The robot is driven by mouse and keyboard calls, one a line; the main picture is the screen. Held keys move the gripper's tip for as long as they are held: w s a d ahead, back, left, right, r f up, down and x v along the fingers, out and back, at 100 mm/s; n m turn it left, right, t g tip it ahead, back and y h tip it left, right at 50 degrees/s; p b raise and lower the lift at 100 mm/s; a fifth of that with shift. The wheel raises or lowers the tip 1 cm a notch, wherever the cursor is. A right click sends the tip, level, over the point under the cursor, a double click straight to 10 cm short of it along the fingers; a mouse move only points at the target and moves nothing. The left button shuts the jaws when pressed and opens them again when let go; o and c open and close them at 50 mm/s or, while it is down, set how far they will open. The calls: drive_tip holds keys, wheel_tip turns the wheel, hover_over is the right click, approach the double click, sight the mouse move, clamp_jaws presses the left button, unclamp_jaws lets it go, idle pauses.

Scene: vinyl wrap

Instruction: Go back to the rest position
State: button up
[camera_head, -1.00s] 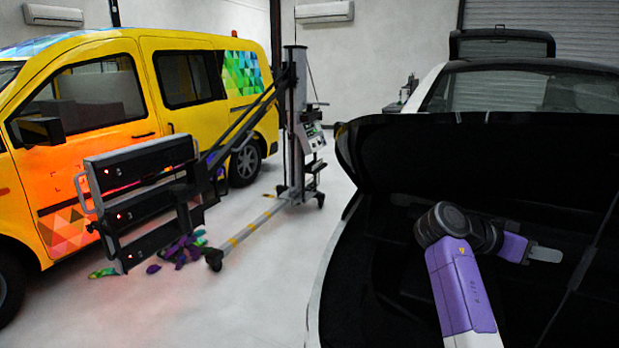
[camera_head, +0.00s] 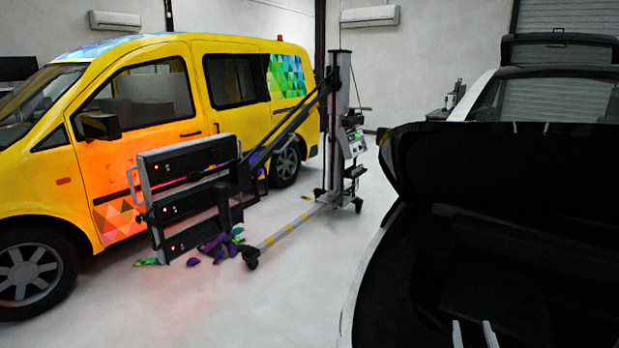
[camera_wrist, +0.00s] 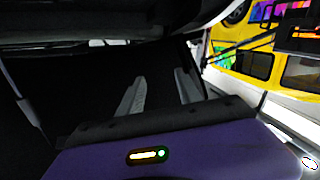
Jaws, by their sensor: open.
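My gripper (camera_head: 473,325) shows only as two pale fingertips at the bottom edge of the head view, in front of the dark open car trunk (camera_head: 500,270). In the wrist view, the two fingers of my gripper (camera_wrist: 160,77) stand apart with nothing between them. They point toward the dark trunk interior. The rest of my arm is out of the head view.
A heat-lamp stand (camera_head: 340,120) on wheels holds its lamp panel (camera_head: 190,200) beside a yellow van (camera_head: 160,110). Colourful scraps (camera_head: 222,245) lie on the floor under the panel. Pale floor (camera_head: 300,290) is clear between the stand and the car.

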drive_tip(key=s+a+f+y, duration=0.1)
drive_tip(key=s+a, duration=0.3)
drive_tip(key=s, duration=1)
drive_tip(key=s+a+f+g+y, duration=0.1)
drive_tip(key=s+a+y, duration=0.2)
drive_tip(key=s, duration=1.1)
drive_tip(key=s+a+f+n+y, duration=0.1)
drive_tip(key=s+a, duration=0.5)
drive_tip(key=s, duration=0.8)
drive_tip(key=shift+s+g+y, duration=0.25)
drive_tip(key=shift+g+y, duration=0.05)
drive_tip(key=shift+y, duration=0.2)
